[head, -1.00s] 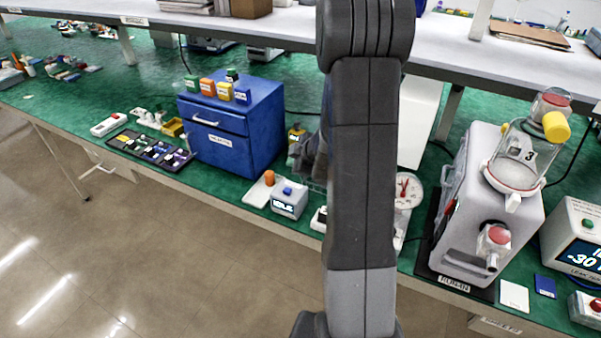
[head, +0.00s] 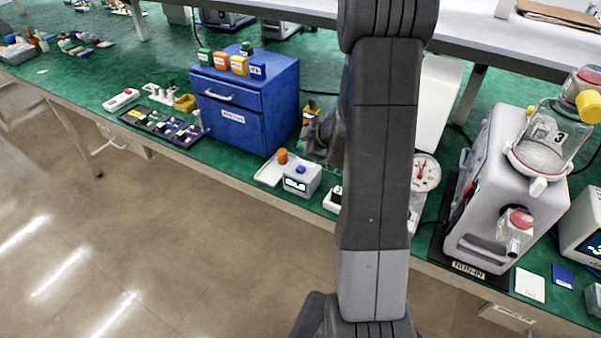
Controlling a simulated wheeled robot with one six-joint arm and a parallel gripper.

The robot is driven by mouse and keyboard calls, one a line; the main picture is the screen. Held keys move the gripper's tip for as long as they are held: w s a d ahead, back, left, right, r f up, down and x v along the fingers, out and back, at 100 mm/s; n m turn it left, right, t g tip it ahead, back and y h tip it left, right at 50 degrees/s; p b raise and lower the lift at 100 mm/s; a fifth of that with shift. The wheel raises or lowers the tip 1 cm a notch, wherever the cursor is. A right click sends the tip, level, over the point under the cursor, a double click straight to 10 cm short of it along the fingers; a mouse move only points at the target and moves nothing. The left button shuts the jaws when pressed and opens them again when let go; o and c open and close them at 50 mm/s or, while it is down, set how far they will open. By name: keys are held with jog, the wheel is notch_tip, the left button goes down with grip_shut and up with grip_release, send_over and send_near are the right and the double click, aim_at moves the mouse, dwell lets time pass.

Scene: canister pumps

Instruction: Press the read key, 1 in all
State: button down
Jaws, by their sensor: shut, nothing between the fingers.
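A small white meter box (head: 301,182) with a lit display stands near the bench's front edge. A blue key (head: 300,169) sits on its top; I cannot read a label on it. My gripper (head: 318,140) is dark grey and partly hidden behind my upright arm link. It is shut and empty, and appears behind and above the meter box, to the right of the blue key in the picture. Its gap from the key cannot be judged.
A white plate with an orange knob (head: 282,156) lies left of the meter. A blue drawer cabinet (head: 240,110) stands behind left. A dial gauge (head: 426,172) and a grey pump (head: 495,210) stand right. A shelf (head: 470,40) crosses above the bench.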

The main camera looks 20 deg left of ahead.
aim_at(303, 170)
jog(key=shift+f+b, duration=2.5)
jog(key=shift+f, duration=0.6)
jog(key=shift+f, duration=0.4)
jog(key=shift+f+b, duration=0.55)
jog(key=shift+b, duration=0.05)
jog(key=shift+r, duration=0.15)
jog(key=shift+r+p, duration=0.85)
jog(key=shift+p, duration=0.2)
notch_tip(303, 170, up, 5)
jog(key=p, duration=0.5)
